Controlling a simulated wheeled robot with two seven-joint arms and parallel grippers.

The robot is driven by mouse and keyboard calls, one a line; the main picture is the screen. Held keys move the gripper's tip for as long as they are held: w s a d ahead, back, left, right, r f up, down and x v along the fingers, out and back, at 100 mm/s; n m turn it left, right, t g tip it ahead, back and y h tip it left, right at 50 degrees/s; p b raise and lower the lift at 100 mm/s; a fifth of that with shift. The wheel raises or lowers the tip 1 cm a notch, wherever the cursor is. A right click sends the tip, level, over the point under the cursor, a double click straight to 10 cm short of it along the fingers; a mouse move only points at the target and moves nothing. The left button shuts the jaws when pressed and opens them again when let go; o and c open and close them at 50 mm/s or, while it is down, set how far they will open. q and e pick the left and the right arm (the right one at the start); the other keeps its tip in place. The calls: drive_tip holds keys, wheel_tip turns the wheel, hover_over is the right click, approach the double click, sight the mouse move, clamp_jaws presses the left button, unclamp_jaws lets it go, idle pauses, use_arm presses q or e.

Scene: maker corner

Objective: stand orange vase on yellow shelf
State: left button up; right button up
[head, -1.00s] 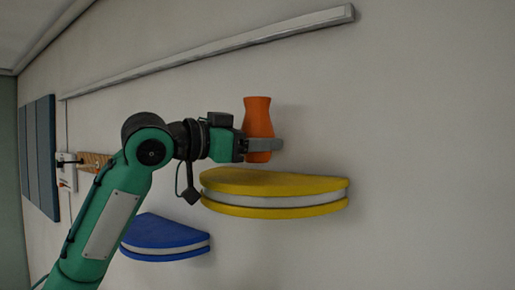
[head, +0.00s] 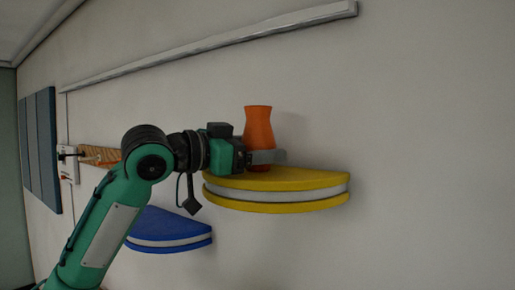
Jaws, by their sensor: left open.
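The orange vase (head: 258,125) is upright, with its base at the top of the yellow shelf (head: 285,180), and appears to stand on it. My left gripper (head: 268,157) is open, with its fingers at the lower part of the vase. One grey finger crosses in front of the vase and hides part of it. Whether the fingers touch the vase, I cannot tell. My right gripper is not in view.
A blue shelf (head: 170,230) is lower left, partly behind my left arm. A grey rail (head: 210,47) runs along the wall above. The yellow shelf's top is clear to the right of the vase.

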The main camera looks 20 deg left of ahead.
use_arm(q)
drive_tip(key=shift+r, duration=0.1)
drive_tip(key=shift+s+a, duration=0.1)
drive_tip(key=shift+s, duration=0.05)
drive_tip(key=b+v, duration=0.5)
drive_tip(key=v, duration=0.6)
drive_tip(key=shift+s+a+b, duration=0.2)
drive_tip(key=shift+a+b, duration=0.05)
drive_tip(key=shift+b, duration=0.1)
